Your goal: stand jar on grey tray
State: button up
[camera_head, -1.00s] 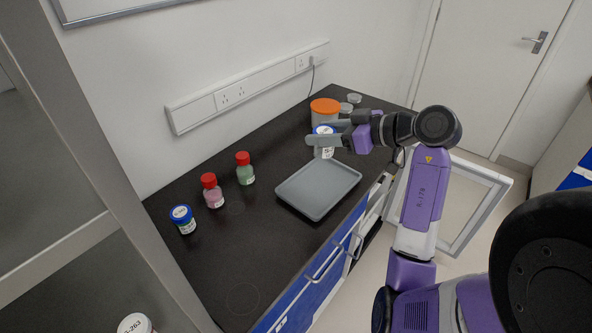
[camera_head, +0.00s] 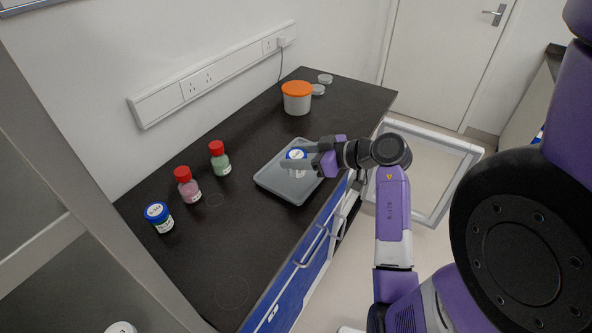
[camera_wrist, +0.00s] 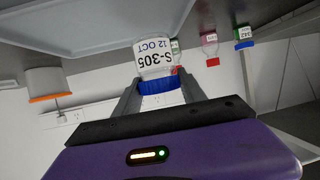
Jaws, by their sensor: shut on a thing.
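My gripper (camera_head: 296,157) is shut on a clear jar (camera_head: 297,172) with a blue lid. In the wrist view, which shows the scene upside down, the fingers (camera_wrist: 160,88) grip the jar (camera_wrist: 154,58) around its blue lid. Its white label reads S-305, 12 OCT. The jar is upright. In the head view it is over the grey tray (camera_head: 268,182), within its rim, toward the back right part. The tray also shows in the wrist view (camera_wrist: 80,22). I cannot tell whether the jar's base touches the tray. The fingers partly hide the jar.
A pink bottle (camera_head: 188,188) and a green bottle (camera_head: 221,162), both red-capped, stand left of the tray with another blue-lidded jar (camera_head: 160,220). The front left counter is clear.

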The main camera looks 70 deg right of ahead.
jog(key=shift+f+b, duration=0.35)
jog(key=shift+f, duration=1.9)
jog(key=o, duration=1.4)
